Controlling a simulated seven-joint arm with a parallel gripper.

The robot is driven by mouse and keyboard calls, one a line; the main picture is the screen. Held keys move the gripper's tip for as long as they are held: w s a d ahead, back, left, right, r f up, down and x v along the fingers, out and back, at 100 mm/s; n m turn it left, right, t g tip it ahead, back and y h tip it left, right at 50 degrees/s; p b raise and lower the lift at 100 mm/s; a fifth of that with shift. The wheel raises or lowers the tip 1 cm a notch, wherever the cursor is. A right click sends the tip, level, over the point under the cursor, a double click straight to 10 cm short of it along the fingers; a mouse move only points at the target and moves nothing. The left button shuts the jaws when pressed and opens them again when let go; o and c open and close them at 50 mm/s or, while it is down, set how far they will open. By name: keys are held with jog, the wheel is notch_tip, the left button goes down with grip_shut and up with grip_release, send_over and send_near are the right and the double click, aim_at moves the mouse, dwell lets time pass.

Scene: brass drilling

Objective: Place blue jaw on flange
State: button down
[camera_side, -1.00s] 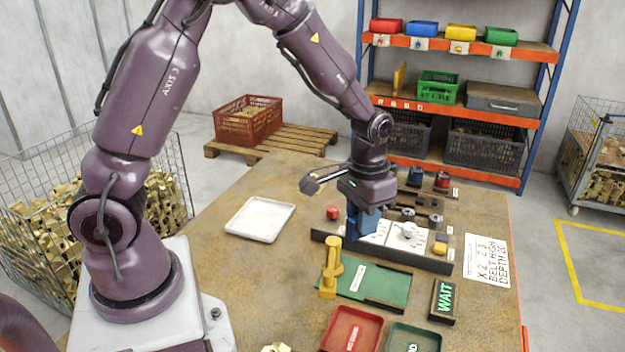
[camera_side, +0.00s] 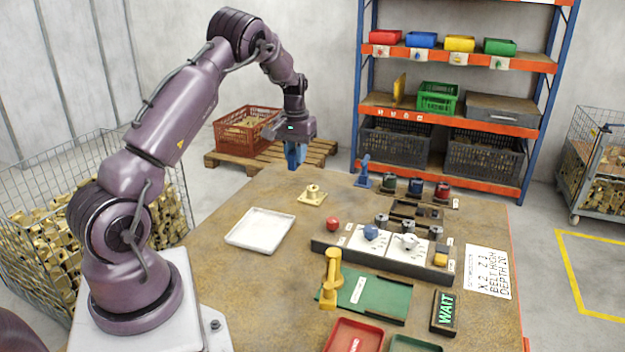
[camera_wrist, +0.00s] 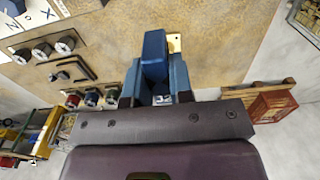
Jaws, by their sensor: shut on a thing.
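My gripper (camera_side: 294,145) is high over the back of the table, behind the flange in the side view. In the wrist view my gripper (camera_wrist: 156,84) is shut on a blue block, the blue jaw (camera_wrist: 154,52), which sticks out between the blue fingers. In the side view the jaw and fingers blend into one blue shape. The brass flange (camera_side: 312,194) lies on the table with its round hub up, apart from the jaw. In the wrist view the jaw hides most of the flange (camera_wrist: 175,40).
A white tray (camera_side: 261,230) lies left of the flange. A dark panel (camera_side: 350,250) with knobs stands to the right. A blue upright piece (camera_side: 364,173) and several coloured cylinders stand at the back. A yellow post (camera_side: 331,275) is nearer the front. The table around the flange is clear.

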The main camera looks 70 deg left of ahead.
jog(key=w+a+f, duration=0.2)
jog(key=w+a, duration=0.1)
send_near(312, 188)
jog(key=shift+s+d+f, duration=0.4)
jog(key=shift+s+f, duration=0.1)
jog(key=shift+w+a+f, duration=0.5)
jog(key=shift+f, duration=0.05)
jog(key=shift+w+f, duration=0.15)
jog(key=shift+f, duration=1.7)
jog(key=shift+f, duration=0.15)
jog(key=c, duration=1)
grip_release()
